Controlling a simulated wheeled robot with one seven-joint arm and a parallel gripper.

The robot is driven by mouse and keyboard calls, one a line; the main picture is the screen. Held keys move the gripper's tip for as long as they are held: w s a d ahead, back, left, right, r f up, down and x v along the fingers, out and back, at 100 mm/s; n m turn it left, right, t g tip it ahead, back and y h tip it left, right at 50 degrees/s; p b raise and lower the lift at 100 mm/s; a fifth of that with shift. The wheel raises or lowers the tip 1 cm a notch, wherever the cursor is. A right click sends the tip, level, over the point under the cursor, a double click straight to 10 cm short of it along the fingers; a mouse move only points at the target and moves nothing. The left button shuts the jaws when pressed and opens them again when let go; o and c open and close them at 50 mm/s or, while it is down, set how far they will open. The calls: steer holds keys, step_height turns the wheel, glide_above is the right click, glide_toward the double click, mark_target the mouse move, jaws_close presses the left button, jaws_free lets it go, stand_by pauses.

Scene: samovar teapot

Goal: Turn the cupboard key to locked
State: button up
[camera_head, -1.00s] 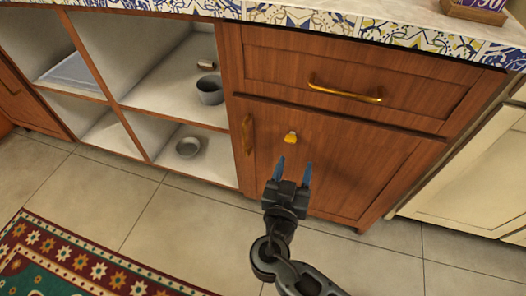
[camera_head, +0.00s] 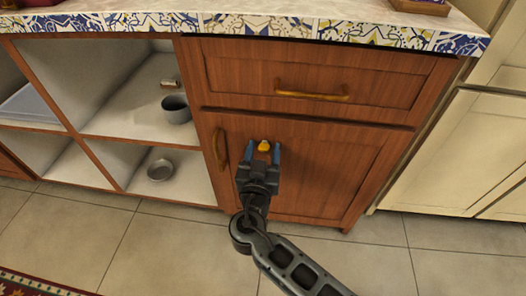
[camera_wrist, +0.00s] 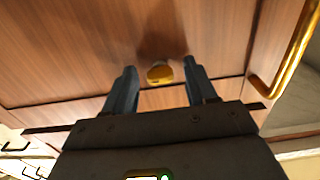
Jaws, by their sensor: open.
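The small golden cupboard key (camera_head: 264,146) sits on the brown wooden cupboard door (camera_head: 318,175), right of the door's brass handle (camera_head: 219,149). My gripper (camera_head: 262,153) is open, with its two blue-grey fingers on either side of the key. In the wrist view the key (camera_wrist: 159,74) shows between the open fingertips of my gripper (camera_wrist: 158,72), with a gap on both sides. The fingers do not clasp it. I cannot tell from the key's rounded head how far it is turned.
A drawer with a brass handle (camera_head: 312,95) is above the door. Open shelves at left hold a grey cup (camera_head: 175,108) and a grey bowl (camera_head: 160,170). A cream cabinet (camera_head: 445,150) stands at right. The tiled floor in front is clear.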

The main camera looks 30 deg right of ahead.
jaws_close()
stand_by(0.4)
steer(key=shift+n, duration=0.3)
steer(key=n+b, duration=0.1)
steer(key=n, duration=0.7)
steer(key=n+p, duration=0.1)
steer(key=n, duration=0.3)
steer(key=shift+n, duration=0.3)
steer(key=n+p, duration=0.2)
steer(key=n, duration=0.2)
steer(key=shift+n, duration=0.3)
